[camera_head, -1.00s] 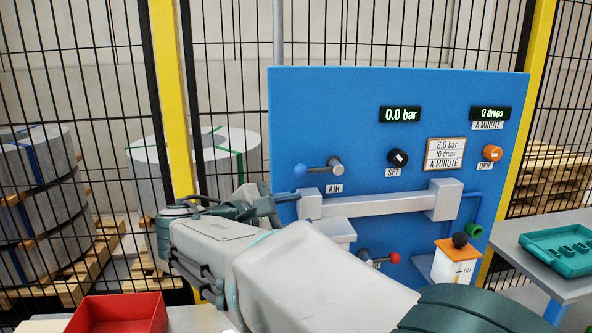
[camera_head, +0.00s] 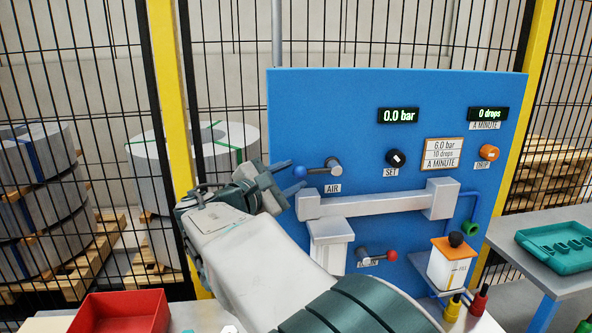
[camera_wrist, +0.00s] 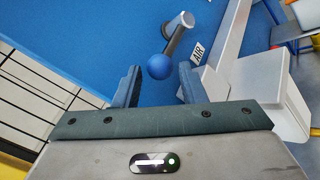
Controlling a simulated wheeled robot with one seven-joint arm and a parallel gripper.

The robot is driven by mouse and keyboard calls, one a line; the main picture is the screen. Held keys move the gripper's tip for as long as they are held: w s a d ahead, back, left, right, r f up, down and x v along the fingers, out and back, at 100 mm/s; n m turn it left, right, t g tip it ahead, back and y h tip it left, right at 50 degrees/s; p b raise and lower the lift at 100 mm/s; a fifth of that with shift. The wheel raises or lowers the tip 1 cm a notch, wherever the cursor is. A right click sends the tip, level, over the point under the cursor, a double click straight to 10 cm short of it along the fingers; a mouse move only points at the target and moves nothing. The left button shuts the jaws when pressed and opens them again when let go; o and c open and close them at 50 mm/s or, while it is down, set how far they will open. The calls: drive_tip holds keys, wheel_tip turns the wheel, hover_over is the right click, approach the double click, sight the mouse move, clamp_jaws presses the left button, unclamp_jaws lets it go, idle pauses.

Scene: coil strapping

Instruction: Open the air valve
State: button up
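The air valve is a grey lever (camera_head: 320,169) with a blue ball knob (camera_head: 300,171) on the blue panel (camera_head: 350,100), above the AIR label (camera_head: 333,188). The lever lies roughly level, its knob to the left of its pivot. My gripper (camera_head: 288,174) is at the panel's left edge, close to the knob. In the wrist view my gripper (camera_wrist: 158,86) is open, its fingers apart, and the blue knob (camera_wrist: 160,66) shows between and just beyond the fingertips. I see no contact with it. The pressure display (camera_head: 398,115) reads 0.0 bar.
A grey horizontal pipe (camera_head: 375,205) runs just below the lever. A red-knobbed valve (camera_head: 391,256) is lower down. The SET knob (camera_head: 395,158) and orange DRIP knob (camera_head: 489,152) are to the right. A red tray (camera_head: 120,312) and a teal tray (camera_head: 555,248) stand at the sides.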

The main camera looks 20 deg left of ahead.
drive_tip(key=shift+x, duration=1.05)
clamp_jaws()
drive_tip(key=shift+r, duration=0.15)
